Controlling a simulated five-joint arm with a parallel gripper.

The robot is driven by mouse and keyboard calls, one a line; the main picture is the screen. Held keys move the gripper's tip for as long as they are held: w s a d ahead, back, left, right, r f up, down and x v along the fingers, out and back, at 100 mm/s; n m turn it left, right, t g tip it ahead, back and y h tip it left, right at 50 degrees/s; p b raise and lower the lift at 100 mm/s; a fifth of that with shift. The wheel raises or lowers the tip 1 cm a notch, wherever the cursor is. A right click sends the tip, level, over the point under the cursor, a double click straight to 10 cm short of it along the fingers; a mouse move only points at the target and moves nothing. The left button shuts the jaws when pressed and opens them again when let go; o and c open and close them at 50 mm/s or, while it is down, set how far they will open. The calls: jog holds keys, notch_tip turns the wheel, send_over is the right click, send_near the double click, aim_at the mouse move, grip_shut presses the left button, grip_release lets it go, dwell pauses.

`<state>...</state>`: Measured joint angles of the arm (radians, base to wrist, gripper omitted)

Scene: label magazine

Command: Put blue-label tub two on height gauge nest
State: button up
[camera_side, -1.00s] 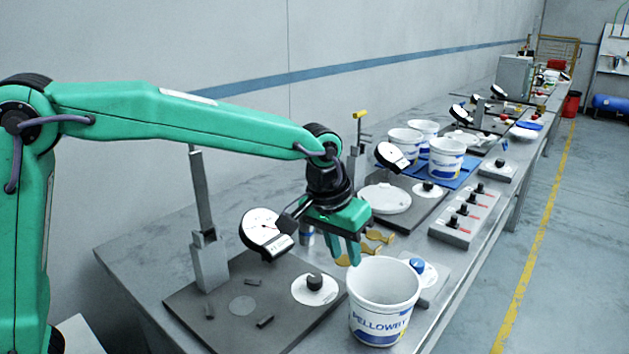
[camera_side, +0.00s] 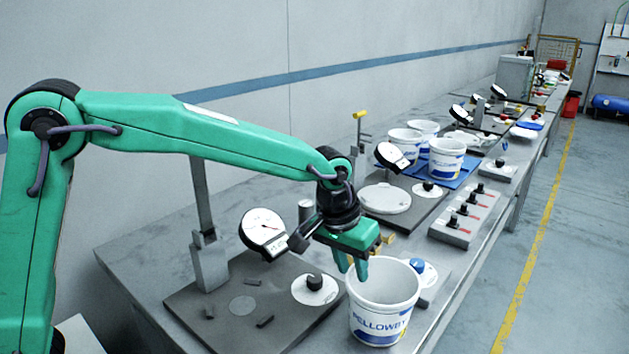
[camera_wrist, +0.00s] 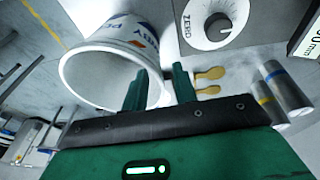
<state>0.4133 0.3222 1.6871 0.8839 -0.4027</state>
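A white tub (camera_side: 380,322) with a blue PELLOWBY label stands upright at the near front of the bench; in the wrist view its open mouth and wall (camera_wrist: 128,36) show. My gripper (camera_side: 354,270) is at the tub's far left rim, pointing down. In the wrist view the fingers (camera_wrist: 160,72) are apart, one over the mouth and one outside the rim, with nothing clamped. The height gauge has a dial (camera_side: 263,232) over a dark base plate (camera_side: 205,285). A pale round spot (camera_side: 242,306) with small dark blocks around it lies bare on this plate.
Several blue-label tubs (camera_side: 446,160) stand on a blue mat farther back. A black knob (camera_side: 314,284) sits on the plate beside the tub.

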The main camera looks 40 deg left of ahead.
aim_at(354, 289)
jog(key=shift+x, duration=2.35)
jog(key=shift+s, duration=0.15)
jog(key=shift+c, duration=0.5)
grip_shut()
